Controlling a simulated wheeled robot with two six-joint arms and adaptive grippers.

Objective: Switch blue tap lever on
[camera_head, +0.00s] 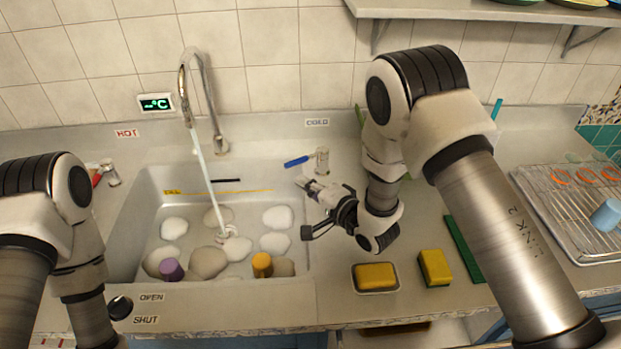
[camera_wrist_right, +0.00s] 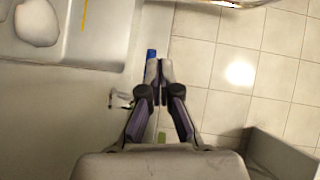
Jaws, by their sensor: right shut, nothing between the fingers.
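The blue tap lever (camera_head: 296,161) sticks out to the left of its metal valve (camera_head: 322,160), below the COLD label, at the sink's back right. My right gripper (camera_head: 304,184) is shut and empty, its tips just in front of the lever in the head view. In the right wrist view the blue lever (camera_wrist_right: 151,57) shows just beyond the shut fingertips (camera_wrist_right: 158,70), which partly hide it. I cannot tell whether they touch. My left gripper is out of view.
Water runs from the curved faucet (camera_head: 216,110) into the sink (camera_head: 146,215), which holds several stones and purple and yellow plugs. A red lever (camera_head: 97,180) is at the back left. Yellow sponges (camera_head: 434,267) and a wire rack (camera_head: 570,215) lie to the right.

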